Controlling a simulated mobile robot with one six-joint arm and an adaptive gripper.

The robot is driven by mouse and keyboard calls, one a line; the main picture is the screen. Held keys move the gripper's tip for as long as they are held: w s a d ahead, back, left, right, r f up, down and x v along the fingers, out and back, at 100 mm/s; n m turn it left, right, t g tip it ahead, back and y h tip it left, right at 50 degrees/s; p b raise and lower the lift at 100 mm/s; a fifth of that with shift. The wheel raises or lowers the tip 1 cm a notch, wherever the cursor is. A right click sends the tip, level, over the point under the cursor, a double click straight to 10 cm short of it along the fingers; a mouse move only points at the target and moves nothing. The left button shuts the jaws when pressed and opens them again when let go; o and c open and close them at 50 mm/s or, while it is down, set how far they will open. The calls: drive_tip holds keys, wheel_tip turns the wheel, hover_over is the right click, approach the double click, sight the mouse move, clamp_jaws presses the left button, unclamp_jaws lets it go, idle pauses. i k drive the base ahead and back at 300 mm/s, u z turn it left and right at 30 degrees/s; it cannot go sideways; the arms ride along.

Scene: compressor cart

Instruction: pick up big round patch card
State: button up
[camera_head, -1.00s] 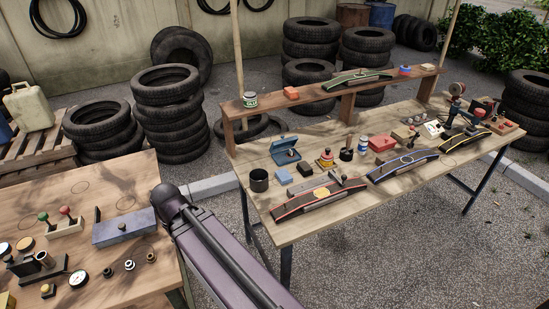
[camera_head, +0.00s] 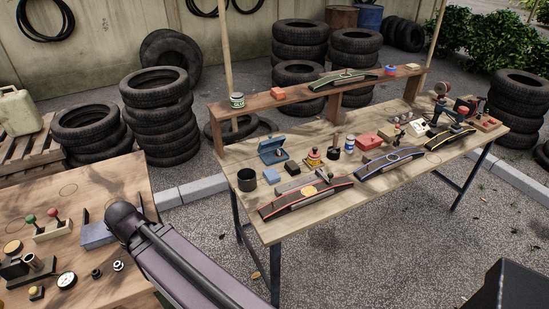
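I cannot single out the big round patch card for certain at this size. On the long workbench (camera_head: 330,217), a curved red-edged strip (camera_head: 290,203) carries a yellow-orange patch (camera_head: 309,191). A blue-edged curved strip (camera_head: 372,169) with a light ring on it lies to its right, and a yellow-edged one (camera_head: 449,137) lies further right. A green-edged strip (camera_head: 343,79) is on the raised shelf. My gripper is not in view; only a purple-grey link of my arm shows at the lower left, between the two tables.
A black cup (camera_head: 247,180), an open teal case (camera_head: 272,156), a red box (camera_head: 368,141) and a can (camera_head: 350,144) crowd the bench. A second table (camera_head: 100,185) with tools is at left. Tyre stacks (camera_head: 158,110) stand behind. Gravel in front is clear.

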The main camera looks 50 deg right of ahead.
sight(278, 153)
drive_tip(key=u, duration=0.1)
drive_tip(key=k, duration=0.8)
drive_tip(key=z, duration=1.15)
drive_tip(key=i, duration=1)
drive_tip(key=u, duration=0.1)
